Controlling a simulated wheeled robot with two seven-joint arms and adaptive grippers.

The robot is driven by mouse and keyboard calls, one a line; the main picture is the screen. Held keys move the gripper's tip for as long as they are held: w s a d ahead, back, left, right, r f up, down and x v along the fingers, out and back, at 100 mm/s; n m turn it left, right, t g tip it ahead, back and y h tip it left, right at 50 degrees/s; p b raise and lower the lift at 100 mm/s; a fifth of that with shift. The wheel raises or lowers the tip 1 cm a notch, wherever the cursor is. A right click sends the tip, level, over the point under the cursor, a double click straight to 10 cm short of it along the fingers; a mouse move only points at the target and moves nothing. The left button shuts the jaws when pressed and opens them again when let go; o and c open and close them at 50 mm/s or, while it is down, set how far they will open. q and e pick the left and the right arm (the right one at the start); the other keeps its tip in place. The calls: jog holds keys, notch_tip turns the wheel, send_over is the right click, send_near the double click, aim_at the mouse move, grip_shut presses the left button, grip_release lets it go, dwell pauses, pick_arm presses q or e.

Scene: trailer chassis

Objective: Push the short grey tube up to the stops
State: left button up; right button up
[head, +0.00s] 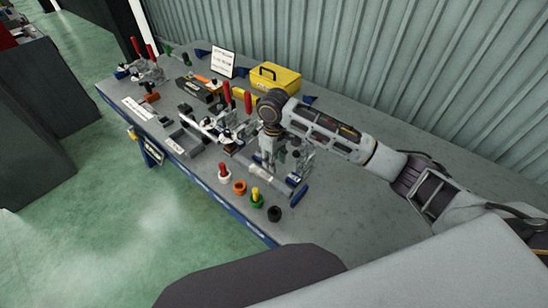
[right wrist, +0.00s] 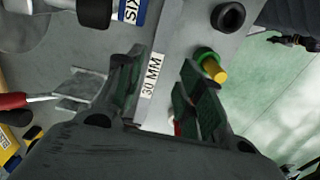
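A pale grey tube (head: 274,184) lies on the bench by the fixture in the head view, partly hidden by my right arm. I cannot tell for certain that it is the short one. The stops cannot be made out. My right gripper (head: 268,163) points down over the near part of the fixture. In the right wrist view its fingers (right wrist: 164,88) are apart with nothing seen gripped, and a white "30 MM" label (right wrist: 150,76) shows between them. A grey cylindrical part (right wrist: 28,30) shows at upper left there. My left gripper is not in view.
Red-handled clamps (head: 226,95) stand left of my right arm. A green and yellow piece (head: 256,197), an orange ring (head: 239,187) and a black ring (head: 274,213) sit near the front edge. A yellow toolbox (head: 275,78) stands behind. The bench's right part is clear.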

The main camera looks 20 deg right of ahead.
aim_at(281, 183)
jog(key=shift+f, duration=6.4)
jog(key=shift+c, duration=0.4)
grip_shut()
jog(key=shift+p, duration=0.8)
jog(key=shift+s+d+p, duration=0.6)
jog(key=shift+s+p, duration=0.3)
jog(key=shift+p, duration=0.3)
jog(key=shift+w+d, duration=0.2)
jog(key=shift+d, duration=0.35)
jog(key=shift+o, duration=1.9)
grip_release()
